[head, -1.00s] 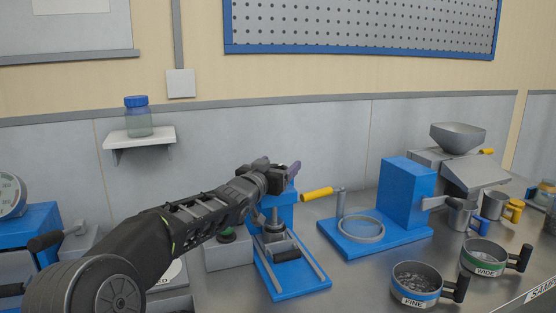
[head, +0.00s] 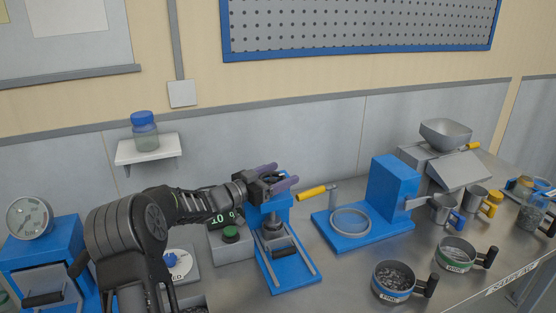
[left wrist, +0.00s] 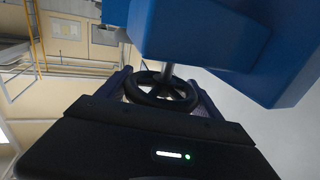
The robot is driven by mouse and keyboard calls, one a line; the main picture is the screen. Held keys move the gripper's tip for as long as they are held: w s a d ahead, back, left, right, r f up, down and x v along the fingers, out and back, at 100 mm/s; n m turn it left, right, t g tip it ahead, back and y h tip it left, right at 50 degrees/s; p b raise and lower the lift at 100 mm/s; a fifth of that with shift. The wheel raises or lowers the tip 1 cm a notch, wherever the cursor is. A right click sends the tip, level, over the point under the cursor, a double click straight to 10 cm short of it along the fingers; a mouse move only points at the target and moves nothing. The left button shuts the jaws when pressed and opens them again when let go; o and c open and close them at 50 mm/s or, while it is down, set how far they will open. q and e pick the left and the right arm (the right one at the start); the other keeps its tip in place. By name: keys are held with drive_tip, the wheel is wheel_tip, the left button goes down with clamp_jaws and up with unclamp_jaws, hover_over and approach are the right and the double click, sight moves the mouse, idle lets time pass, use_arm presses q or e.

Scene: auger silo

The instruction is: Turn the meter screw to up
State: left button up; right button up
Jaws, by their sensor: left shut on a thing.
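A black spoked handwheel (left wrist: 160,90), seemingly the meter screw, sits on a thin metal shaft coming out of a blue body (left wrist: 200,35) in the left wrist view. In the head view the wheel (head: 272,179) is partly hidden at the top of the blue press (head: 276,215). My left gripper (head: 283,174) has its two purple fingers on opposite sides of the wheel and is shut on it. The fingers also show beside the rim in the left wrist view (left wrist: 161,82). No up mark is readable. My right gripper is not in view.
A grey box with a lit display and green button (head: 231,235) stands left of the press. Labelled pans (head: 393,282) stand at front right. A jar (head: 145,130) sits on a wall shelf.

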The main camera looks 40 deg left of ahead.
use_arm(q)
drive_tip(key=shift+d+m+g+h+p, duration=0.2)
drive_tip(key=shift+m+g+h+p, duration=0.45)
drive_tip(key=shift+m+h, duration=0.55)
drive_tip(key=shift+h, duration=0.4)
drive_tip(key=o, duration=1.4)
